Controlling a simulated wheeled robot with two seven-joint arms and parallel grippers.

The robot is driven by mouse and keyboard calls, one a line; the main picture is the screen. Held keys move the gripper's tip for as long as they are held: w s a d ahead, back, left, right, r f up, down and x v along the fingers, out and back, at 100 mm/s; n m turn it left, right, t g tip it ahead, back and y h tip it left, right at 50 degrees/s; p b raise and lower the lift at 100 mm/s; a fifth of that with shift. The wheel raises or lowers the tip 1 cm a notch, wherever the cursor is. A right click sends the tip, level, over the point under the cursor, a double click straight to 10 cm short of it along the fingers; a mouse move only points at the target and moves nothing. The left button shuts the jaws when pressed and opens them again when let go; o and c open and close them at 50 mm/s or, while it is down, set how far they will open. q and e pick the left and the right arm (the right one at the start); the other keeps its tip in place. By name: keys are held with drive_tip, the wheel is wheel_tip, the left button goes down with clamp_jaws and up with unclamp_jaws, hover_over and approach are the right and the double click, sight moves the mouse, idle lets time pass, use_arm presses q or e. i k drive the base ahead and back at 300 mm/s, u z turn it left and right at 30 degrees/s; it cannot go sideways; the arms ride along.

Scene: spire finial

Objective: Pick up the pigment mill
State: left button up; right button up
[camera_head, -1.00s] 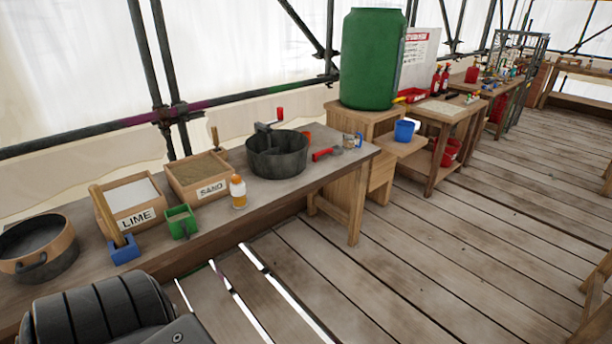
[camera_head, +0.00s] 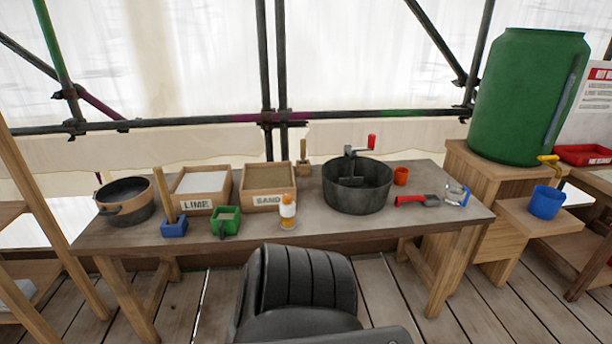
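Neither of my grippers is in view.
The workbench (camera_head: 320,230) also holds a lime box (camera_head: 196,206), a sand box (camera_head: 268,200), a green scoop-like box (camera_head: 226,221), a blue holder (camera_head: 174,229), a round pan (camera_head: 126,210), an orange cup (camera_head: 401,176) and a red-handled trowel (camera_head: 418,201). A green barrel (camera_head: 525,95) stands right.

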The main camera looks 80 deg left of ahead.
sight(287, 212)
drive_tip(key=u, duration=0.45)
drive_tip(key=i, duration=0.85)
drive_tip(key=u, duration=1.45)
drive_tip(key=i, duration=0.5)
drive_tip(key=u, duration=0.45)
